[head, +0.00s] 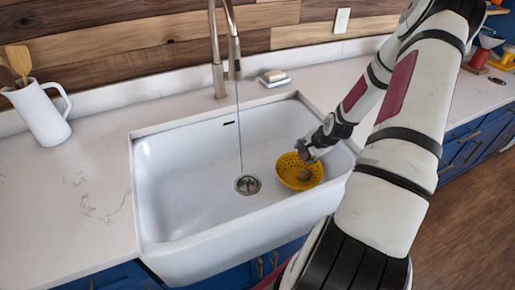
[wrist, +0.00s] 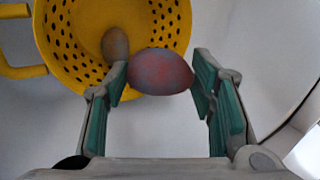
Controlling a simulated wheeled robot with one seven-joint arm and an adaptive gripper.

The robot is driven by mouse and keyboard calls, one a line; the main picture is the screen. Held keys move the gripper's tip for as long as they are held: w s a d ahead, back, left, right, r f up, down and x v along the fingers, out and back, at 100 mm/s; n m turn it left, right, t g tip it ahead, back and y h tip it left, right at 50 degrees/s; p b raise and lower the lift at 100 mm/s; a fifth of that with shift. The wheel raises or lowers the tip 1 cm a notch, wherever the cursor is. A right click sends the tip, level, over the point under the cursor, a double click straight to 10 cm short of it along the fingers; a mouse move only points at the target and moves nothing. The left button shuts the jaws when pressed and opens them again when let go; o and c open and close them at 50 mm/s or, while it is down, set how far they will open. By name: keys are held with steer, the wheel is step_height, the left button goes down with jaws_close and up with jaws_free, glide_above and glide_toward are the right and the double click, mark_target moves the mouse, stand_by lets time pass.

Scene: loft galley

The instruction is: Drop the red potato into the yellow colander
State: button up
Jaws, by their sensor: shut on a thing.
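The red potato (wrist: 160,71) is held between the two fingertips of my gripper (wrist: 160,80) in the wrist view. In that view it overlaps the near rim of the yellow colander (wrist: 75,40). The colander (head: 285,172) sits in the right part of the white sink in the head view. A brownish potato-like thing (wrist: 115,43) lies inside the colander and also shows in the head view (head: 305,175). My gripper (head: 305,152) is over the colander's far side in the head view. The red potato is small and partly hidden there.
The white sink (head: 185,190) has a drain (head: 248,185) left of the colander, and its left part is empty. A tall faucet (head: 218,60) stands behind it, with a thin line running down to the drain. A white pitcher (head: 42,115) with wooden utensils stands on the left counter.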

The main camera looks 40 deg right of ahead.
steer(key=shift+f, duration=0.4)
steer(key=o, duration=1.3)
steer(key=shift+c, duration=0.2)
steer(key=shift+s+r, duration=0.1)
steer(key=shift+r, duration=0.05)
steer(key=v, duration=1.1)
steer(key=shift+s+r, duration=0.15)
steer(key=shift+r, duration=0.2)
